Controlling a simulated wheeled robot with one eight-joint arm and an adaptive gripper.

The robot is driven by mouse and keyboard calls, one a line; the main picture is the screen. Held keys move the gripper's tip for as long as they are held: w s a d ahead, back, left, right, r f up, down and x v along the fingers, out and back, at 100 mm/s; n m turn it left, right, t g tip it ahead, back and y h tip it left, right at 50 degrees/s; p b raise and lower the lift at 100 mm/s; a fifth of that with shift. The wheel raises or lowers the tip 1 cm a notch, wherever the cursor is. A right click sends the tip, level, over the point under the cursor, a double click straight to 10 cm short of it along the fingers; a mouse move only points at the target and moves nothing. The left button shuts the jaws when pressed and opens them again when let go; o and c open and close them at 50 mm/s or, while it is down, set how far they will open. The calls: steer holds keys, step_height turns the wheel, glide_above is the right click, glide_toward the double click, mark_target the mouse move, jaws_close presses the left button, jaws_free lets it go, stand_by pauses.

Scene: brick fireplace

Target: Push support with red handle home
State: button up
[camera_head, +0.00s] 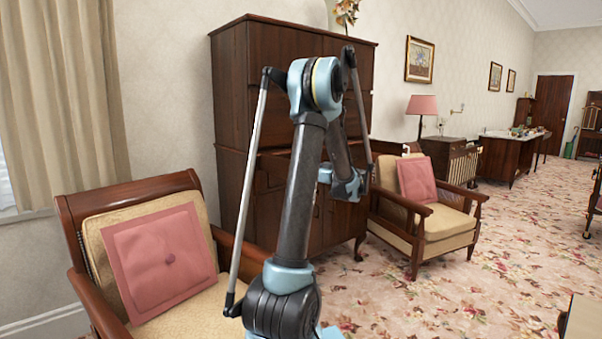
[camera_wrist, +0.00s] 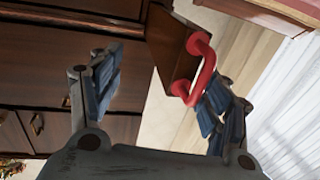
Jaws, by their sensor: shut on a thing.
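The support (camera_wrist: 172,40) is a dark brown wooden bar that stands out from the dark wood cabinet front in the wrist view. A red handle (camera_wrist: 208,72), bowed like a bracket, is on its end. My gripper (camera_wrist: 162,72) has its fingers spread wide, with the bar between their lines. The handle lies against the right finger; the left finger is in front of the drawer fronts. Contact at the left finger cannot be seen. In the head view my gripper end (camera_head: 349,187) is at the cabinet's right side; the support and handle are not visible there.
The tall dark cabinet (camera_head: 235,95) stands against the wall behind my arm. An armchair with a pink cushion (camera_head: 160,262) is at the front left, and another armchair (camera_head: 445,222) is close right of the cabinet. Carpeted floor (camera_head: 500,265) is open at the right.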

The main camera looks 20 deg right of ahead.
steer(key=shift+d+v, duration=0.15)
steer(key=shift+v, duration=0.75)
steer(key=shift+d+v, duration=0.15)
steer(key=shift+v, duration=0.75)
steer(key=shift+d, duration=0.2)
steer(key=c, duration=0.5)
steer(key=shift+s, duration=0.25)
steer(key=shift+c, duration=0.2)
steer(key=v, duration=0.6)
steer(key=shift+s, duration=0.25)
